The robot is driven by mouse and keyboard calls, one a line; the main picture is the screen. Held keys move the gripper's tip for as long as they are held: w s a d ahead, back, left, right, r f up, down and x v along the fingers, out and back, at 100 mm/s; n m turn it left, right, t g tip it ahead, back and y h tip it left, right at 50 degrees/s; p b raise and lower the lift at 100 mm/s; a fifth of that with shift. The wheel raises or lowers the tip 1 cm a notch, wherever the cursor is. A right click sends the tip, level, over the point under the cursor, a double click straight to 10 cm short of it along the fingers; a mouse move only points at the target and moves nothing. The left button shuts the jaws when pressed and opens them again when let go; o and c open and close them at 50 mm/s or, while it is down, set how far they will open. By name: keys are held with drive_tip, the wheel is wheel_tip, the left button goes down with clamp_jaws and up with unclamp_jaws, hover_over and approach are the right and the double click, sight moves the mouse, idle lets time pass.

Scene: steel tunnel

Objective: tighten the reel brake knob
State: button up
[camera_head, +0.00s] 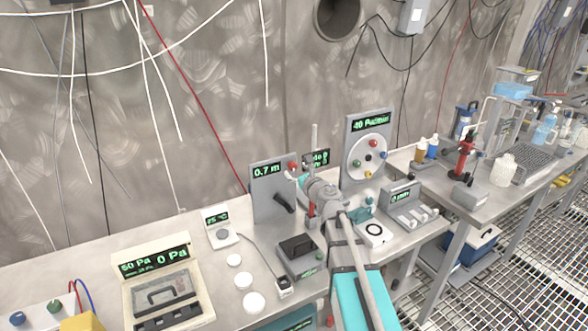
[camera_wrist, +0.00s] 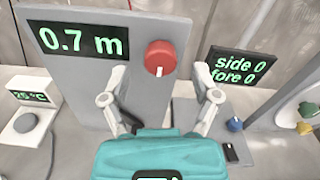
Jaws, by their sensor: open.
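A grey upright panel (camera_head: 270,195) with a green "0.7 m" display stands on the bench. A round red knob (camera_wrist: 159,57) with a white mark pointing down sits at its upper right in the wrist view. The knob also shows in the head view (camera_head: 292,165). I take it as the reel brake knob; no label is readable. My gripper (camera_wrist: 155,84) is open, one finger on each side below the knob in the picture, with nothing between them. It seems apart from the knob. In the head view my gripper is partly hidden by my arm.
A black handle (camera_head: 284,203) sticks out of the panel. A "side 0 fore 0" display (camera_wrist: 237,68) stands close right of my gripper. A dial panel (camera_head: 367,150) with coloured knobs stands further right. A small temperature device (camera_head: 221,228) is at left.

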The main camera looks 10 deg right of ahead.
drive_tip(key=v, duration=0.9)
drive_tip(key=shift+s, duration=0.35)
drive_tip(key=shift+d, duration=0.15)
drive_tip(key=s+a+f+n+g+y+p, duration=0.3)
drive_tip(key=a+n+g, duration=0.2)
drive_tip(key=a+n, duration=0.5)
drive_tip(key=s+f+n+g+h+p, duration=0.1)
drive_tip(key=s+f+n+g, duration=0.1)
drive_tip(key=n, duration=0.3)
drive_tip(key=s+d+f+n+g+h+p, duration=0.1)
drive_tip(key=s+f+n+g, duration=0.1)
drive_tip(key=s+n+g, duration=0.1)
drive_tip(key=s+f+n+g+h+p, duration=0.1)
drive_tip(key=s+f+n+g, duration=0.1)
drive_tip(key=n, duration=0.4)
drive_tip(key=shift+s+d+f+n+g+h, duration=0.1)
drive_tip(key=shift+s+f+n+g+h, duration=0.2)
drive_tip(key=shift+s, duration=0.35)
drive_tip(key=shift+s+d+f+g, duration=0.1)
drive_tip(key=shift+s+g, duration=0.3)
drive_tip(key=shift+s, duration=0.3)
drive_tip(key=s+d+n+g+h+p, duration=0.2)
drive_tip(key=s+d+n+g+h, duration=0.1)
drive_tip(key=s+d+n+h, duration=0.1)
drive_tip(key=shift+s+d+f+n+g+h, duration=0.35)
drive_tip(key=shift+s+n, duration=0.55)
drive_tip(key=shift+s, duration=0.3)
drive_tip(key=shift+r, duration=0.1)
